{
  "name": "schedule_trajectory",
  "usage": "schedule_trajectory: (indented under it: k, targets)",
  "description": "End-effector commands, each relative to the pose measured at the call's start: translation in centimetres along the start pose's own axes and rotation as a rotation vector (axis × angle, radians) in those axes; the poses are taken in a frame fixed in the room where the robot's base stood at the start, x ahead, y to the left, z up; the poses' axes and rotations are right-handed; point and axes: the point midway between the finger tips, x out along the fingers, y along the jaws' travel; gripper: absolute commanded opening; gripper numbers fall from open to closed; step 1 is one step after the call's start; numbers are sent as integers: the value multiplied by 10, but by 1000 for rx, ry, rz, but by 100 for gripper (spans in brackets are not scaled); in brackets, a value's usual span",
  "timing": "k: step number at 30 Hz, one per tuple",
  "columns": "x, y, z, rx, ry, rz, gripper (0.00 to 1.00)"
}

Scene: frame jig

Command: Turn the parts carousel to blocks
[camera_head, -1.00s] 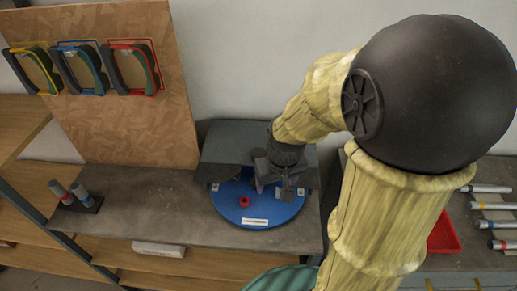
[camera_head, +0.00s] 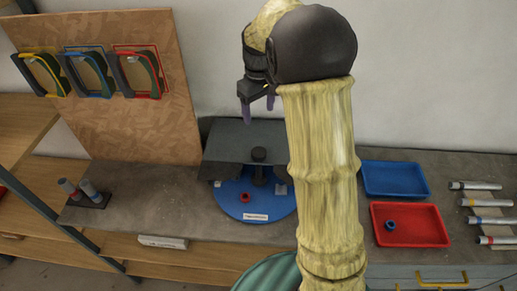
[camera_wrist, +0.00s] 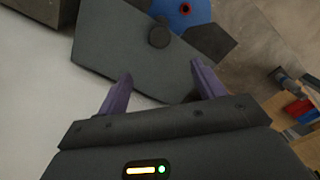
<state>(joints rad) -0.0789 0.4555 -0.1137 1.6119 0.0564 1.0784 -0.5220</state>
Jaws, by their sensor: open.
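The parts carousel is a round blue disc (camera_head: 240,209) on the bench, partly under a dark grey cover (camera_head: 235,140). A dark round knob (camera_head: 259,154) stands at the cover's front edge. A red ring-shaped part (camera_head: 245,197) and a white label (camera_head: 258,216) sit on the open front of the disc. My gripper (camera_head: 256,112) is raised above the back of the cover, open and empty, touching nothing. In the wrist view its purple fingers (camera_wrist: 163,87) are spread over the grey cover, with the knob (camera_wrist: 158,36) beyond them.
A blue tray (camera_head: 425,191) and a red tray (camera_head: 440,240) with a small blue ring (camera_head: 391,224) are at right. Several tubes (camera_head: 487,201) lie farther right. A tube stand (camera_head: 95,201) is at left. A board (camera_head: 140,135) with hanging frames stands behind.

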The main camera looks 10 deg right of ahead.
Motion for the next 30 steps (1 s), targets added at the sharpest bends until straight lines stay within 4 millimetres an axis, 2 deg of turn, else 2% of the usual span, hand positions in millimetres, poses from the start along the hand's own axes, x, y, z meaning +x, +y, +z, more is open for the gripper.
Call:
schedule_trajectory:
  k: [8,30]
  targets:
    - [16,0,0,1,-3,-1,68]
    - [143,-1,1,2,-4,-2,68]
